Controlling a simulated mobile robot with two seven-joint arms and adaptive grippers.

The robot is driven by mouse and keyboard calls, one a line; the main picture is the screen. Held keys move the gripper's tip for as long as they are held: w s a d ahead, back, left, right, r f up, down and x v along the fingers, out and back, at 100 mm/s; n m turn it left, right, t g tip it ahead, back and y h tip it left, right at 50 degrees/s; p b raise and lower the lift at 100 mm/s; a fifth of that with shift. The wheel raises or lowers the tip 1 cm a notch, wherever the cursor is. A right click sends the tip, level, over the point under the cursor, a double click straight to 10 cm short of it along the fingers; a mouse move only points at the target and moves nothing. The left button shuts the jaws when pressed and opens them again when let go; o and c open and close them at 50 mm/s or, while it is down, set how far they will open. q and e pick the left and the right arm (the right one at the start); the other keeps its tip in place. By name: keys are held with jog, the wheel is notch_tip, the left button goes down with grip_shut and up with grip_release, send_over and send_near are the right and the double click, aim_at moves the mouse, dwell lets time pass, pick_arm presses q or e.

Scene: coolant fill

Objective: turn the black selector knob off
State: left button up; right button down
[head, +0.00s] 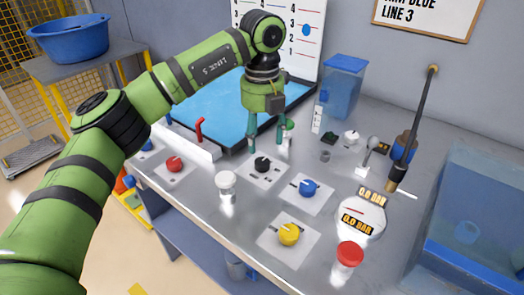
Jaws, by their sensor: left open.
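The black selector knob (262,163) sits on a pale square plate in the middle of the grey bench, with small dark marks on the plate around it. My left gripper (270,144) comes down from above with its fingers pointing at the bench. Its two greenish fingers are apart, just behind and above the black knob in this view, with nothing visible held between them. I cannot tell whether a finger touches the knob. My right gripper does not show.
Nearby are a red knob (174,164), a blue knob (309,187), a yellow knob (289,234), a white-capped jar (226,184) and a red-capped jar (349,255). A blue tray (207,101) lies behind. A clear blue tank (480,215) stands at right, near a tall lever (418,115).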

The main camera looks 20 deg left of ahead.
pick_arm(q)
notch_tip(320, 180, up, 5)
jog(key=shift+f, duration=0.1)
dwell(0.4)
